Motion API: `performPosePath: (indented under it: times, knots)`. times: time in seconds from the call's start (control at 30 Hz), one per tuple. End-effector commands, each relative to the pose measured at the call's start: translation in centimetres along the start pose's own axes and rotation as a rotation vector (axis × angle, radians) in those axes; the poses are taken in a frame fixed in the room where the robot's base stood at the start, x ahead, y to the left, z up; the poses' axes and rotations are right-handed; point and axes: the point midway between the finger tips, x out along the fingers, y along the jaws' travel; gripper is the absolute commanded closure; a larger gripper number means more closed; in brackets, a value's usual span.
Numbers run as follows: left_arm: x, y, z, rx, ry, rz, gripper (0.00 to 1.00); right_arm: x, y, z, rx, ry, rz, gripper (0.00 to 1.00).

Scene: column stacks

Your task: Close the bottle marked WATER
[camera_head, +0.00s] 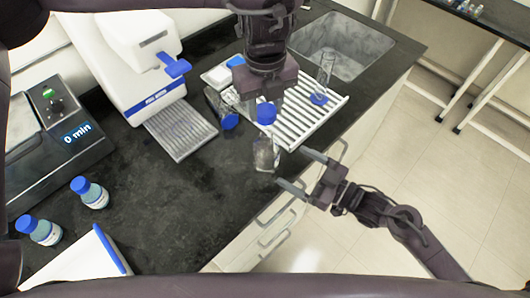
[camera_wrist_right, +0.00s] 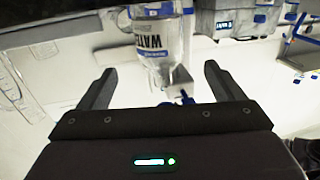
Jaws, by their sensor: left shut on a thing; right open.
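My left gripper (camera_head: 267,98) is shut on a blue cap (camera_head: 266,114), which hangs below its fingers. A clear bottle (camera_head: 266,155) is just below the cap, near the counter's front edge; a gap shows between cap and bottle in the head view. In the right wrist view a clear bottle (camera_wrist_right: 158,42) bears a label on which "WATE" can be read; it lies beyond and between the fingers. My right gripper (camera_head: 293,168) is open and empty, its fingers pointing toward the bottle from the right. The bottle's neck is hard to make out.
A white drying rack (camera_head: 300,118) carries a glass cylinder with a blue base (camera_head: 320,98). A clear vessel with a blue cap (camera_head: 229,121) lies left of it. Two blue-capped bottles (camera_head: 92,195) (camera_head: 42,231) stand at left. A sink (camera_head: 345,45) is behind.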

Motion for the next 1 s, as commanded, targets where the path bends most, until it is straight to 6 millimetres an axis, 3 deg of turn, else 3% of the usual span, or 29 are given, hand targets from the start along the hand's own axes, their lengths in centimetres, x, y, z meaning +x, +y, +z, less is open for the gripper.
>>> performPosePath:
  times: [0.2, 0.43, 0.63, 0.93, 1.0]
  knots:
    - [0.0, 0.0, 0.0, 0.001, 0.000, 0.000, 0.82, 4.5, 0.1, -0.2, 0.000, 0.005, 0.000, 0.12]
    - [0.0, 0.0, 0.0, 0.001, 0.000, 0.000, 0.82, 8.0, 0.0, -0.1, 0.000, 0.002, 0.000, 0.12]
    - [0.0, 0.0, 0.0, 0.001, 0.000, 0.000, 0.82, 9.2, 0.0, -0.1, -0.001, 0.001, -0.001, 0.12]
    - [0.0, 0.0, 0.0, 0.001, 0.000, 0.000, 0.82, 9.4, 0.0, 0.0, -0.001, 0.000, -0.001, 0.12]
    - [0.0, 0.0, 0.0, 0.001, 0.000, 0.000, 0.82, 9.3, 0.0, 0.0, -0.001, 0.000, -0.001, 0.20]
